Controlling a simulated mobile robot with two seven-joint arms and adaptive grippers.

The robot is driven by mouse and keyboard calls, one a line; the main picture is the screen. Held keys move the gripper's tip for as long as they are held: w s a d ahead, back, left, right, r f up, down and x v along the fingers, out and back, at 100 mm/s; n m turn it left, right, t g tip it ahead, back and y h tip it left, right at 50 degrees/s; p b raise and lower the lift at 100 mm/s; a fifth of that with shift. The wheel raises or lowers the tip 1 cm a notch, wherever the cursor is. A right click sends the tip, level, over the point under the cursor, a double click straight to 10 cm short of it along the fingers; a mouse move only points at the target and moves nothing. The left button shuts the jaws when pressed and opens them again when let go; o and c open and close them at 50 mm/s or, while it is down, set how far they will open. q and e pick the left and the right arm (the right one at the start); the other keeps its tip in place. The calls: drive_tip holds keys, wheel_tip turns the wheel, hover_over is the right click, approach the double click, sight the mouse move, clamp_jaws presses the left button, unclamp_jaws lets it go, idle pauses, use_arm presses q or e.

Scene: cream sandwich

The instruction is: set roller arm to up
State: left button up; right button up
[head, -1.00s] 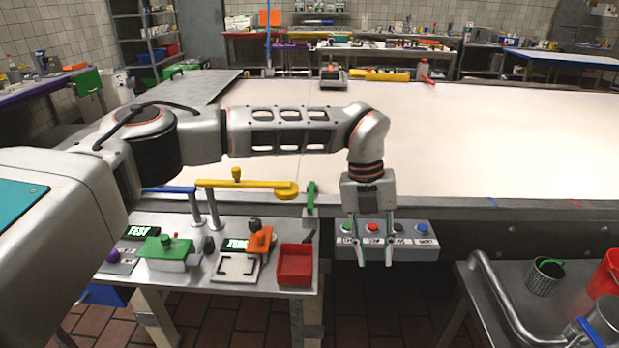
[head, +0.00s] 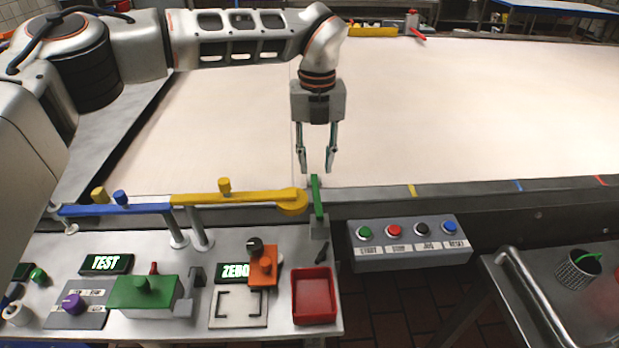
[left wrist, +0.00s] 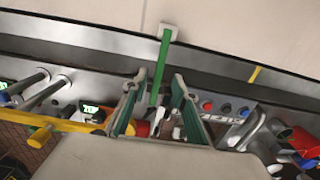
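Several coloured bars stand by the belt's near edge, and I cannot tell for certain which is the roller arm. A yellow bar (head: 240,197) with a peg and a round end lies level on posts; a blue bar (head: 115,210) continues to its left. A narrow green bar (head: 317,198) stands at the yellow bar's right end. My left gripper (head: 316,168) points down above the green bar, fingers apart and empty. In the left wrist view, the green bar (left wrist: 161,65) shows between and beyond the open fingers (left wrist: 157,82). My right gripper is out of view.
A button box (head: 410,243) hangs at the belt's near edge. The bench below holds a red tray (head: 314,295), a green-topped device (head: 143,292) and an orange part (head: 263,267). A metal cart (head: 530,285) is at right. The pale belt (head: 470,110) is clear.

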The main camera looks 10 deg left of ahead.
sight(316, 190)
use_arm(q)
drive_tip(key=shift+s+d+f, duration=0.1)
drive_tip(key=shift+s+f, duration=0.05)
drive_tip(key=shift+f, duration=3.65)
clamp_jaws()
